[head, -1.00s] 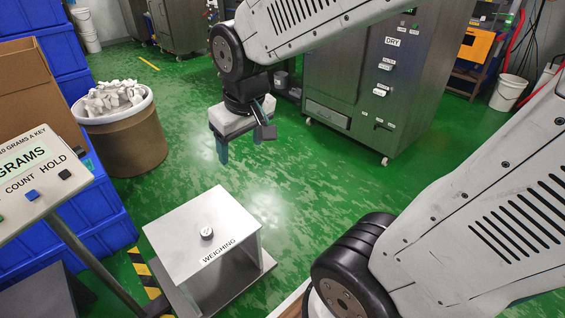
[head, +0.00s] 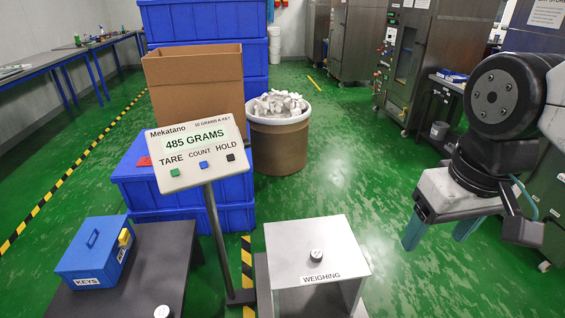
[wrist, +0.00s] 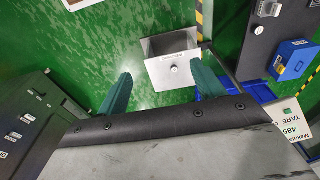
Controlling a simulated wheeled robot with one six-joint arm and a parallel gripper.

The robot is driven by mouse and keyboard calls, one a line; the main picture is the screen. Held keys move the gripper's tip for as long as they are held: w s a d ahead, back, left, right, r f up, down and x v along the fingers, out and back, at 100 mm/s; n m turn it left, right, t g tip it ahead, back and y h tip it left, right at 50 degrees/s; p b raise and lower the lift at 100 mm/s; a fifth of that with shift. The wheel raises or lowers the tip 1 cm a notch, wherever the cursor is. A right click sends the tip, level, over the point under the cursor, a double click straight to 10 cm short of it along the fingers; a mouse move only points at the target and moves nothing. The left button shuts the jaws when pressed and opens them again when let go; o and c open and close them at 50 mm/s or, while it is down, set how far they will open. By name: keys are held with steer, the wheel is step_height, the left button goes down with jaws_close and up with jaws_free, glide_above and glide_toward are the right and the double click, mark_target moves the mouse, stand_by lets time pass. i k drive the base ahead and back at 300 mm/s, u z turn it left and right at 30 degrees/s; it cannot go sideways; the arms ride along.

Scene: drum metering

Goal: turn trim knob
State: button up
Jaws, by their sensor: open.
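A small round silver-and-black knob (head: 316,255) sits on top of the metal WEIGHING box (head: 343,255); the wrist view also shows this knob (wrist: 174,69). A similar round knob (head: 162,312) is on the dark table at the bottom left. The frames do not label either one as the trim knob. My gripper (head: 440,231) is open and empty, its two teal fingers pointing down, to the right of the WEIGHING box and apart from it. In the wrist view my gripper (wrist: 160,70) has its fingers spread, with the box beyond them.
A display on a post (head: 200,150) reads 485 GRAMS, left of the box. A blue KEYS box (head: 90,262) stands on the dark table (head: 150,265). Blue crates, a cardboard box (head: 195,85) and a drum of pale pieces (head: 280,150) stand behind.

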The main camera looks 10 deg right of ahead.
mark_target(246, 142)
steer(key=z, duration=2)
steer(key=i, duration=1.9)
steer(key=u, duration=3.35)
